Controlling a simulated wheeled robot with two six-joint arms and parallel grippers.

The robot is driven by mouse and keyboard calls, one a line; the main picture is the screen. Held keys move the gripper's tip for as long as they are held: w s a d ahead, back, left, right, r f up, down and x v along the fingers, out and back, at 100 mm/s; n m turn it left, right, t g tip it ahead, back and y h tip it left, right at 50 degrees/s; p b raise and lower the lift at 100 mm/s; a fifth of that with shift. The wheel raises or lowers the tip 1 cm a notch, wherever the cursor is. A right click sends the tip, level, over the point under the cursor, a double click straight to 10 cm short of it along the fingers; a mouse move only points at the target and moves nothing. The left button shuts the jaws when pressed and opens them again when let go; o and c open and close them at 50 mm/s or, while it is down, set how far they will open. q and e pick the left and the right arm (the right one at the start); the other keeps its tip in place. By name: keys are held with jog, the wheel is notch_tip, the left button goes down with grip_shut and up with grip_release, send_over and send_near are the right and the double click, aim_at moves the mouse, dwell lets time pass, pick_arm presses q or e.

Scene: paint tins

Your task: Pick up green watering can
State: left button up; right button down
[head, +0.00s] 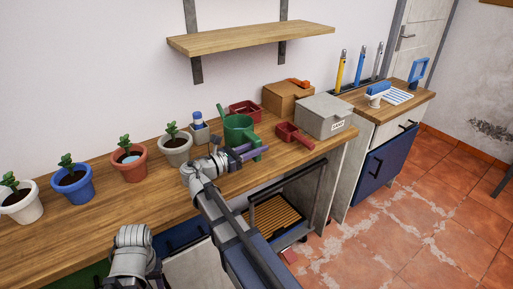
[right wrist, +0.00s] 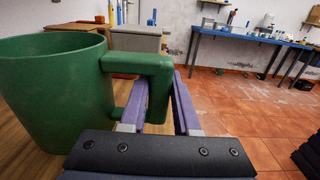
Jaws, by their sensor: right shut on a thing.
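Potted plants (head: 125,156) line the worktop (head: 110,198) to the left. A red scoop (head: 293,136), grey box (head: 325,116), red tray (head: 245,111) and wooden box (head: 287,98) are close by at the right and behind. A shelf (head: 250,39) hangs above.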

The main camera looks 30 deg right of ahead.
notch_tip(320, 180, up, 7)
jog(key=p, duration=0.6)
jog(key=shift+r, duration=0.15)
jog(key=c, duration=1.3)
grip_release()
grip_shut()
